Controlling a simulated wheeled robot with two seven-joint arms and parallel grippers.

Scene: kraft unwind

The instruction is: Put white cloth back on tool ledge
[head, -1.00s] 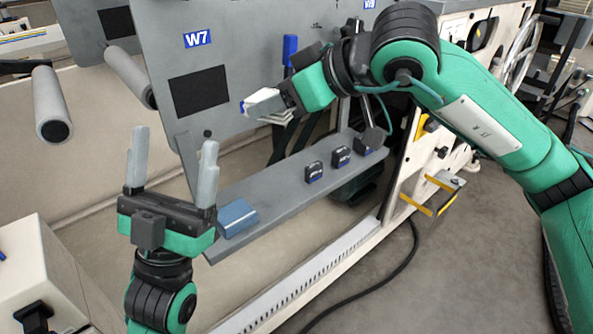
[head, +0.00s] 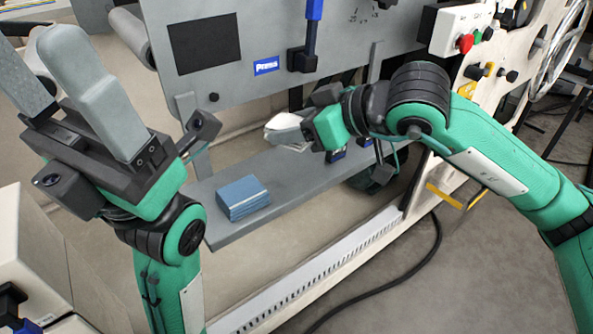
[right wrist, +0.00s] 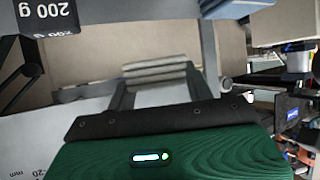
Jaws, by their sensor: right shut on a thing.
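The white cloth (head: 286,129) is held in my right gripper (head: 292,130), which is shut on it. It is in the air above the grey tool ledge (head: 225,180) in the head view. The right wrist view shows a pale, layered thing (right wrist: 157,72) between the fingers. My left gripper (head: 38,52) is open and empty at the upper left of the head view, its fingers pointing up. Part of the ledge is hidden behind my right gripper and arm.
A blue block (head: 242,197) lies at the ledge's near left end. Dark small blocks (head: 337,155) sit farther along it, partly hidden by my right gripper. The right wrist view shows a black 200 g block (right wrist: 45,17). A grey panel (head: 255,40) rises behind the ledge.

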